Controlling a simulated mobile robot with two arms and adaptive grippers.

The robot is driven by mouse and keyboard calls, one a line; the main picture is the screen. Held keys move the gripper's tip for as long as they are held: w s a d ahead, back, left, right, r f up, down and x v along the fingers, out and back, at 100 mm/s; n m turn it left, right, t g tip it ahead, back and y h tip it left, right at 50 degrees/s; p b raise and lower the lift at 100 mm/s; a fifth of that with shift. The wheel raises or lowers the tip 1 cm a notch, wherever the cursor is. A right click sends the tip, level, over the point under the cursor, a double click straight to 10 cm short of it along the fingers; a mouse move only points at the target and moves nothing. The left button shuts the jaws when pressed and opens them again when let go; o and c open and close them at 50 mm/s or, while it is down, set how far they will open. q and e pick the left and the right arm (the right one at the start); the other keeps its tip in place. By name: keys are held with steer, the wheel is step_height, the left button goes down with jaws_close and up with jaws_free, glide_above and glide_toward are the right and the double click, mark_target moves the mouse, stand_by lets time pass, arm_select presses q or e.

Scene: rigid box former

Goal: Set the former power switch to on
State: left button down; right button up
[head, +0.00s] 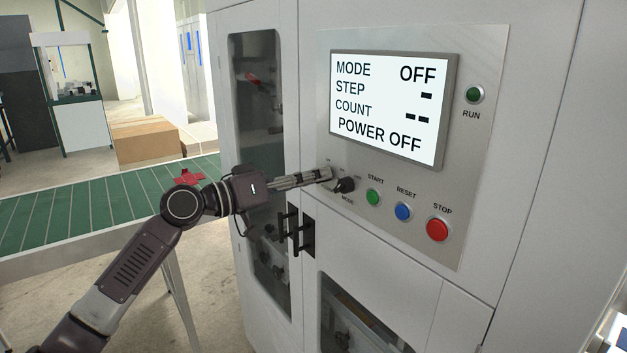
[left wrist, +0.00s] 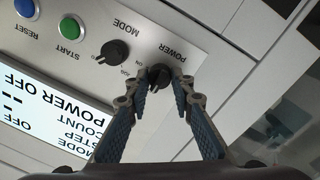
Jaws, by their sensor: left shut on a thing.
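The box former's power switch (left wrist: 159,75) is a black rotary knob under a POWER label in the left wrist view. My left gripper (left wrist: 161,83) has its fingertips on either side of this knob and is shut on it. In the head view my left gripper (head: 327,174) reaches the panel from the left and hides the power switch. The screen (head: 385,105) reads MODE OFF and POWER OFF. Which mark the power knob points to is hard to tell. My right gripper is not in view.
The black mode knob (head: 345,185) is close beside my left fingertips. Green start (head: 373,197), blue reset (head: 403,211) and red stop (head: 437,229) buttons follow to the right. Black door handles (head: 296,232) stick out below my gripper. A green conveyor (head: 95,210) stands at left.

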arm_select(q)
steer(key=shift+s+m+t+y+b, duration=0.15)
steer(key=shift+m+y+b, duration=0.15)
steer(key=shift+m+b, duration=3.1)
steer(key=shift+m+t+y+b, duration=0.25)
steer(key=shift+m+b, duration=1.6)
steer(key=shift+m, duration=3.05)
steer(key=shift+r, duration=0.1)
steer(key=c, duration=1.7)
jaws_free()
steer(key=shift+d, duration=0.1)
steer(key=shift+o, duration=0.2)
